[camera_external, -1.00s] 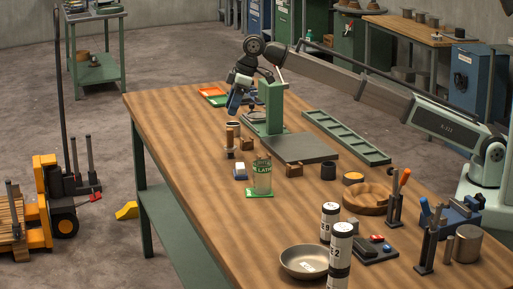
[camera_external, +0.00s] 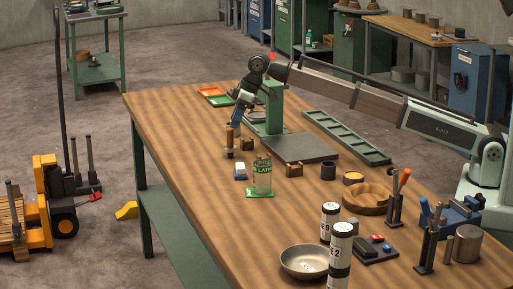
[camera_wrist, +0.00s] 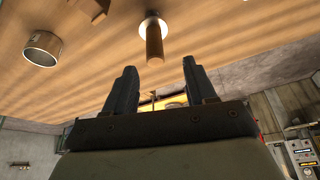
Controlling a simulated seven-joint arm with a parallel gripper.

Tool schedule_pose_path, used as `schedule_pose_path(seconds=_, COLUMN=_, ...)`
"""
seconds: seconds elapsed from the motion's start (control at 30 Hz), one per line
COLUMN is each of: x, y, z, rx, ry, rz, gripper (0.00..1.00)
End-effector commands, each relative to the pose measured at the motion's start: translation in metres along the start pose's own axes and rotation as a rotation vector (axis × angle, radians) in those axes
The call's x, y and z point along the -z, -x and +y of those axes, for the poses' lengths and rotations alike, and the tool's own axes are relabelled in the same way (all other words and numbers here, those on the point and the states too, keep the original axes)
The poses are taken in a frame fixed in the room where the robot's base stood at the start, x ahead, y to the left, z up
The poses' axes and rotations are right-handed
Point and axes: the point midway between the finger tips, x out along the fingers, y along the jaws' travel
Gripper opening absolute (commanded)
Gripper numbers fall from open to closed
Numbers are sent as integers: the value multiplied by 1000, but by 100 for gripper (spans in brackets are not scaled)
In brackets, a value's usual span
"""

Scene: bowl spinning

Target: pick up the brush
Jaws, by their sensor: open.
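The likely brush is an upright wooden handle (camera_external: 229,139) near the table's left side. In the wrist view a wooden handle (camera_wrist: 154,45) with a pale round base stands on the table, ahead of the fingertips and between their lines. My gripper (camera_external: 238,118) is just above and beside the handle in the external view, pointing down. In the wrist view my gripper (camera_wrist: 159,65) is open, with two dark fingers apart and nothing between them. I cannot see bristles clearly.
A green stand (camera_external: 272,108) rises behind. The table's left front is clear.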

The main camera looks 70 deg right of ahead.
Motion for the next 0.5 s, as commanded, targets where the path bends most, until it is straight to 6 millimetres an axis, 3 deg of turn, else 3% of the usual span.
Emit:
schedule_pose_path(seconds=0.1, x=1, y=-13, z=0, rx=0, ry=0, rz=0, gripper=56)
schedule_pose_path(seconds=0.5, x=3, y=-34, z=3, rx=0, ry=0, rz=0, gripper=56)
